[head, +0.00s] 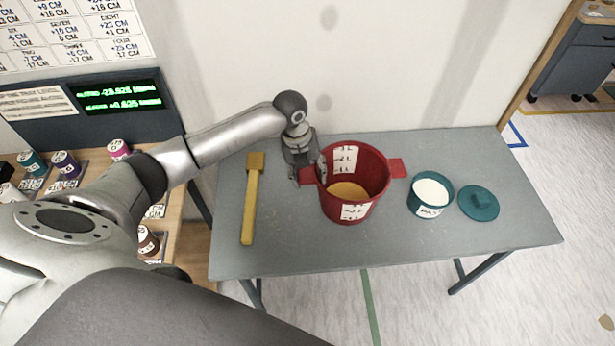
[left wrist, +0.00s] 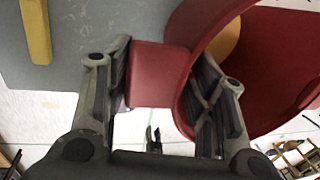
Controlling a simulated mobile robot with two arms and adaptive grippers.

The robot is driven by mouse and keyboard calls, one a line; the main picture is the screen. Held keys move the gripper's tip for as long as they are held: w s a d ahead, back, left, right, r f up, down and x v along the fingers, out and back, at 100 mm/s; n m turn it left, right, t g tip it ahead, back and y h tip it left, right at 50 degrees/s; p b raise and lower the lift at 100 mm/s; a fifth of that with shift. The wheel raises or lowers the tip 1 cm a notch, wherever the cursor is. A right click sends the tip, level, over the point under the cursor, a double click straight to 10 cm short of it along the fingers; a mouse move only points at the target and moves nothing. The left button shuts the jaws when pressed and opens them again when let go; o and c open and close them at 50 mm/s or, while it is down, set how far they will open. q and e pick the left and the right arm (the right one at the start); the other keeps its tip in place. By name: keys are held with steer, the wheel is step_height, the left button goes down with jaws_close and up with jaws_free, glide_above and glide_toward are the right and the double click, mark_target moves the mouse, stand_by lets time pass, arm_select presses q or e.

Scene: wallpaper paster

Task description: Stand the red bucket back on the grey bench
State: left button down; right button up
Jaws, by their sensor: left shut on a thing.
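The red bucket (head: 371,182) is upright over the middle of the grey bench (head: 300,245), with white scale labels and tan contents inside. It has a flat red tab on each side. My left gripper (head: 305,175) is at its left tab and shut on it. In the left wrist view the fingers (left wrist: 160,90) stand on either side of the red tab (left wrist: 157,72), and the bucket's curved wall (left wrist: 200,40) is by the right finger. I cannot tell whether the bucket's base touches the bench; its underside is hidden. My right gripper is not in view.
On the bench, a yellow-handled brush (head: 251,205) lies to the left. A teal tub (head: 430,192) of white stuff and a teal lid (head: 479,203) are to the right. Bare bench lies in front of the bucket. A wall rises behind.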

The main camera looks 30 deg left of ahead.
arm_select(q)
step_height(320, 180, down, 2)
steer(key=shift+a+f+p, duration=0.15)
steer(key=shift+f+p, duration=0.05)
steer(key=shift+p, duration=0.1)
steer(key=shift+f, duration=0.6)
steer(key=c, duration=0.6)
jaws_free()
steer(key=r, duration=0.4)
steer(key=a+r+b, duration=0.1)
steer(key=r, duration=0.3)
steer(key=s+r+b, duration=0.1)
steer(key=r, duration=0.3)
steer(key=shift+s+a, duration=0.1)
steer(key=shift+a, duration=0.25)
